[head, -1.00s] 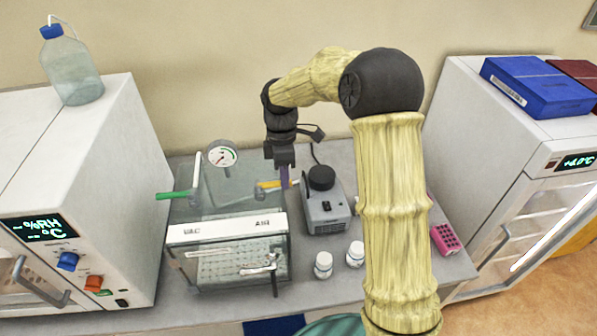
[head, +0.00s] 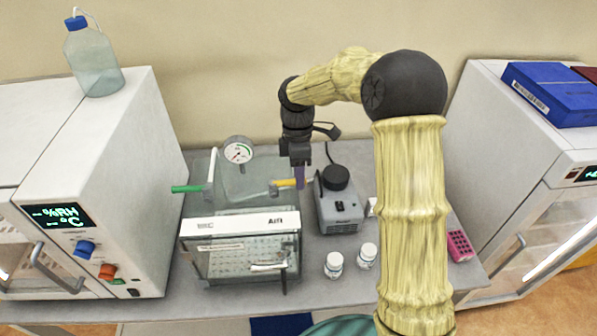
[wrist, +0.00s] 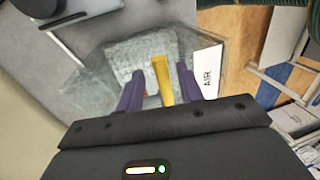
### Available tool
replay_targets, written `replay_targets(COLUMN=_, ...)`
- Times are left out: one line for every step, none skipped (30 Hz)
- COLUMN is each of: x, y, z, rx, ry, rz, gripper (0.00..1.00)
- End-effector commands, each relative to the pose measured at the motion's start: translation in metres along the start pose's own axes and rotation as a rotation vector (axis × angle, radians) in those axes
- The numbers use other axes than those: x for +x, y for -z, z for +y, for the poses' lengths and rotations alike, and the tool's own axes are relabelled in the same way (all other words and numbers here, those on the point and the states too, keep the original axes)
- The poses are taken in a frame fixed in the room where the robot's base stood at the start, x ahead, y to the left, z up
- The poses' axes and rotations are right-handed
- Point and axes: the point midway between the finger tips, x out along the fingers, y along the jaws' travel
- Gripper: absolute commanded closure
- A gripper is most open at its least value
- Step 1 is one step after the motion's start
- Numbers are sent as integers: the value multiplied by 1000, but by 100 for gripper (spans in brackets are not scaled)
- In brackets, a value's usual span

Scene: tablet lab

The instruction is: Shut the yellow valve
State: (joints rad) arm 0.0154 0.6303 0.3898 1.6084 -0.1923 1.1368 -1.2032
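The yellow valve (head: 285,183) is on the right side of the clear chamber's top, near the AIR label. Its handle lies sideways, pointing right in the head view. My gripper (head: 300,178) points down at the handle's free end. In the wrist view the yellow handle (wrist: 163,82) lies between my two purple fingers (wrist: 160,90), nearer the right one. A gap shows on the left side, so the gripper is open around the handle, not clamped. Whether the right finger touches it I cannot tell.
The clear chamber (head: 240,222) also carries a green valve handle (head: 187,188) and a dial gauge (head: 239,151). A grey device with a black knob (head: 338,208) stands close right of my gripper. Two white bottles (head: 334,264) (head: 367,255) stand in front of it.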

Motion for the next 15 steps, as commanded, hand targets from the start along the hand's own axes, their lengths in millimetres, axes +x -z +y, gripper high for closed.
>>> replay_targets(x=0, y=0, z=0, rx=1, ry=1, rz=0, gripper=63)
replay_targets(x=0, y=0, z=0, rx=1, ry=1, rz=0, gripper=63)
replay_targets(x=-1, y=0, z=0, rx=1, ry=1, rz=0, gripper=63)
replay_targets(x=-2, y=0, z=0, rx=1, ry=1, rz=0, gripper=63)
replay_targets(x=-4, y=0, z=0, rx=1, ry=0, rz=0, gripper=63)
replay_targets(x=-7, y=0, z=1, rx=1, ry=-1, rz=0, gripper=63)
replay_targets(x=-10, y=0, z=1, rx=2, ry=-1, rz=0, gripper=63)
replay_targets(x=-13, y=0, z=1, rx=2, ry=-2, rz=0, gripper=63)
replay_targets(x=-19, y=0, z=1, rx=2, ry=-3, rz=1, gripper=63)
replay_targets(x=-23, y=0, z=1, rx=2, ry=-3, rz=1, gripper=63)
replay_targets(x=-28, y=0, z=1, rx=2, ry=-3, rz=2, gripper=63)
replay_targets(x=-36, y=0, z=2, rx=2, ry=-4, rz=2, gripper=63)
replay_targets(x=-42, y=0, z=2, rx=2, ry=-4, rz=2, gripper=63)
replay_targets(x=-48, y=0, z=2, rx=2, ry=-4, rz=2, gripper=63)
replay_targets(x=-56, y=0, z=1, rx=2, ry=-4, rz=2, gripper=63)
